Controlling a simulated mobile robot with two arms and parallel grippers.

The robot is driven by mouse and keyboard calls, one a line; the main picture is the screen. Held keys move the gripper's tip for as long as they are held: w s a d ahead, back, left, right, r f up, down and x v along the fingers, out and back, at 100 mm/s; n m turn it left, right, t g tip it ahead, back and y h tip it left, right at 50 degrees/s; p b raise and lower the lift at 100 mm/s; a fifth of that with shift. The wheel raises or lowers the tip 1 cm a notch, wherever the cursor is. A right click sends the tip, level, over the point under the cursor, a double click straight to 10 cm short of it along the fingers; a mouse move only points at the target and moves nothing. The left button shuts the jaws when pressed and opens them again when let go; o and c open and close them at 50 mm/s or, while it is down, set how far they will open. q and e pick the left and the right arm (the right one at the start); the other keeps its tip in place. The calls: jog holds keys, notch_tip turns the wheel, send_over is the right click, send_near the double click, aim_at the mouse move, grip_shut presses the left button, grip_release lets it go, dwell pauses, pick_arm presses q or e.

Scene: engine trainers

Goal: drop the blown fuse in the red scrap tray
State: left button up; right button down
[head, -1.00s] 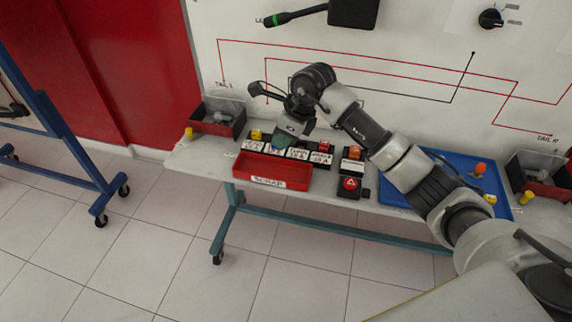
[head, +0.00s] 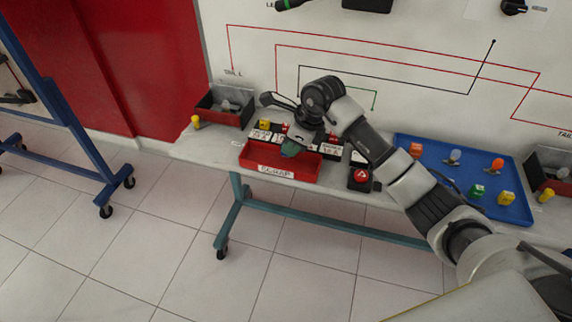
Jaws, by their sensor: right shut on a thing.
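The red scrap tray (head: 262,170), with a white SCRAP label on its front, sits at the front edge of the bench. My right gripper (head: 291,149) reaches in from the right and points down over the tray's back right part. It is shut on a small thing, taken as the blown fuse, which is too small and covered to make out. A green patch shows at the fingertips. I cannot tell how high above the tray floor they are. My left gripper is not in view.
A fuse block (head: 264,135) with labelled slots stands just behind the tray. A blue tray (head: 425,150) with coloured fuses and bulbs lies further right. A dark bin (head: 222,105) stands at the back left.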

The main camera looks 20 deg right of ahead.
jog(key=c, duration=1)
grip_release()
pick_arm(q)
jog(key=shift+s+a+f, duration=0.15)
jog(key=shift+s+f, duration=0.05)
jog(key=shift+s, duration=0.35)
pick_arm(e)
jog(key=v, duration=1)
jog(key=shift+d+r, duration=0.15)
jog(key=shift+r, duration=0.2)
jog(key=shift+s, duration=0.15)
